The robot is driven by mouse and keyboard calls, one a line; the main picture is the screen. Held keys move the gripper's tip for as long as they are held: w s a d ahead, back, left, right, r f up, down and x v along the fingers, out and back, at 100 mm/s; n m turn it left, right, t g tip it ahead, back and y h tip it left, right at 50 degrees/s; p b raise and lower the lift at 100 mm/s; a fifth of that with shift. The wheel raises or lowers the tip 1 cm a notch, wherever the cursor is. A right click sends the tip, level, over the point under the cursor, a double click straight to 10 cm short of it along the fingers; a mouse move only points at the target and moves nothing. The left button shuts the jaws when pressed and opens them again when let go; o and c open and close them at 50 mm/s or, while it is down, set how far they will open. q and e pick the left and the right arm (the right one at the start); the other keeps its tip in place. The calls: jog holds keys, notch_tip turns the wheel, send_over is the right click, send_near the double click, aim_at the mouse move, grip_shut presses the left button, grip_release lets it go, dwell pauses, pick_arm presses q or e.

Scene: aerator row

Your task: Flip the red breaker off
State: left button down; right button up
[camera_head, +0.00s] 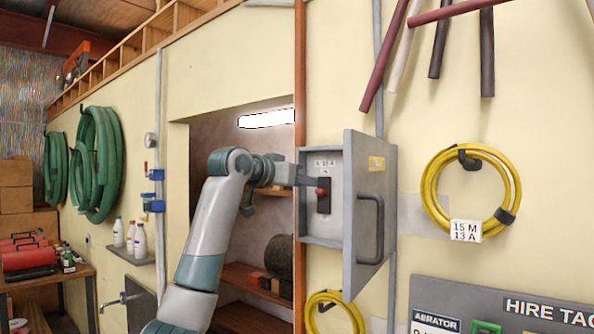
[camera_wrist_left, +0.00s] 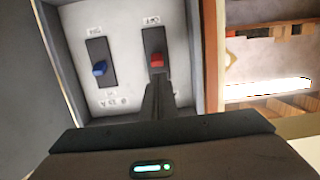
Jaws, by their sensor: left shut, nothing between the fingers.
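The red breaker (camera_head: 322,191) is a small red toggle on a dark plate inside a grey wall box (camera_head: 321,227). In the left wrist view the red breaker (camera_wrist_left: 156,60) sits on the right, with a blue breaker (camera_wrist_left: 99,69) to its left. My left gripper (camera_head: 312,183) reaches into the box from the left. In the left wrist view its shut, empty fingertips (camera_wrist_left: 157,84) lie just below the red toggle. I cannot tell whether they touch it. My right gripper is not in view.
The box's grey door (camera_head: 366,165) with a dark handle stands open on the right. A wooden post (camera_head: 300,80) and a shelved recess (camera_head: 240,275) lie left of the box. A coiled yellow cable (camera_head: 433,190) hangs to the right.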

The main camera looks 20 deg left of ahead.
aim_at(321, 193)
pick_arm(q)
jog(key=shift+p+x, duration=0.55)
jog(key=shift+x, duration=0.45)
jog(key=shift+w+d+f, duration=0.1)
jog(key=shift+w+d, duration=0.1)
jog(key=shift+w, duration=0.4)
jog(key=shift+s, duration=0.1)
